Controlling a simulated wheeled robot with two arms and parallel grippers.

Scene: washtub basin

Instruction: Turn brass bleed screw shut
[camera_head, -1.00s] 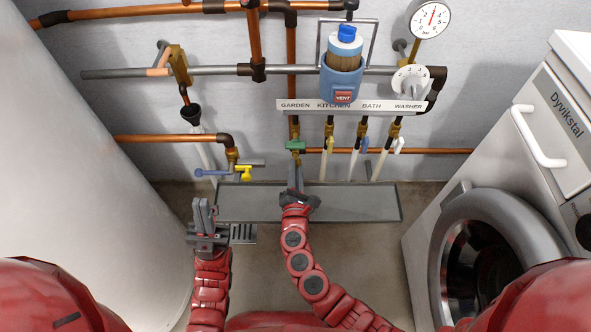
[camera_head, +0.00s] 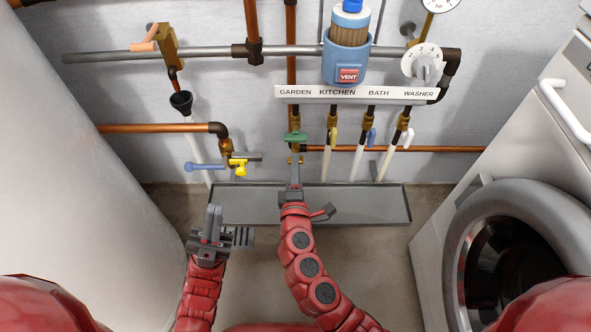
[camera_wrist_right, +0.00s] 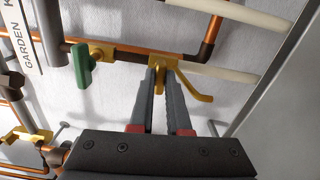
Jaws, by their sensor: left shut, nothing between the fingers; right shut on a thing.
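The brass bleed screw (camera_head: 301,160) is at the lower end of the GARDEN branch, below its green handle (camera_head: 295,138). In the right wrist view, brass (camera_wrist_right: 160,72) shows between the fingertips, and a curved yellow-brass arm (camera_wrist_right: 197,88) sticks out to the right of them. My right gripper (camera_head: 295,168) points up at this fitting, and it also shows in the wrist view (camera_wrist_right: 164,82), shut on the brass piece. Its fingers partly hide the screw, so I cannot tell how far it is turned. My left gripper (camera_head: 213,212) is shut and empty, low at the left.
A grey floor tray (camera_head: 360,203) lies below the pipes. To the left are a blue lever (camera_head: 203,167) and a yellow tap (camera_head: 239,167). A white cylinder (camera_head: 70,190) stands left, and a washing machine (camera_head: 432,240) stands right. The label rail (camera_head: 350,93) runs above the branches.

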